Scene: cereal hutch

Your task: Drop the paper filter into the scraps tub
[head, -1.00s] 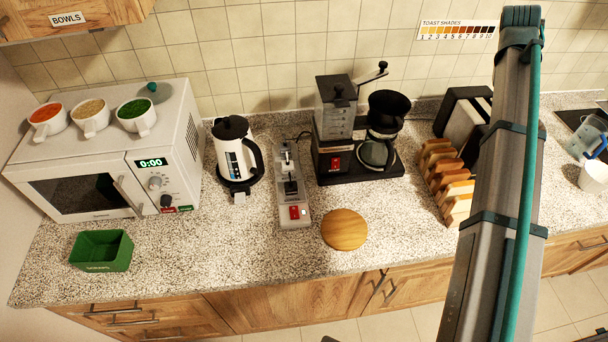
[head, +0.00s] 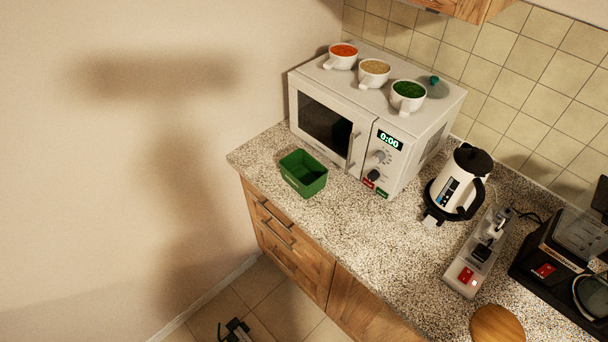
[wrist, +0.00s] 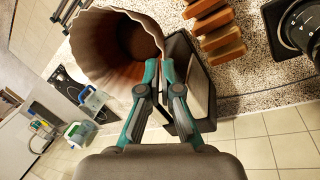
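The paper filter (wrist: 95,45) is a large brown fluted cup at the upper left of the wrist view, its open mouth showing a darker inside. My gripper (wrist: 160,75) is shut on the edge of its wall, with the filter held off the counter. The scraps tub, a green open box (head: 303,187), stands on the counter in front of the microwave in the head view. Its inside looks empty. Its label is not readable.
The white microwave (head: 362,150) stands behind the tub with several bowls on top. A kettle (head: 452,182), a power strip (head: 475,262) and a coffee machine (head: 555,255) stand to the right. Counter left of the tub is clear.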

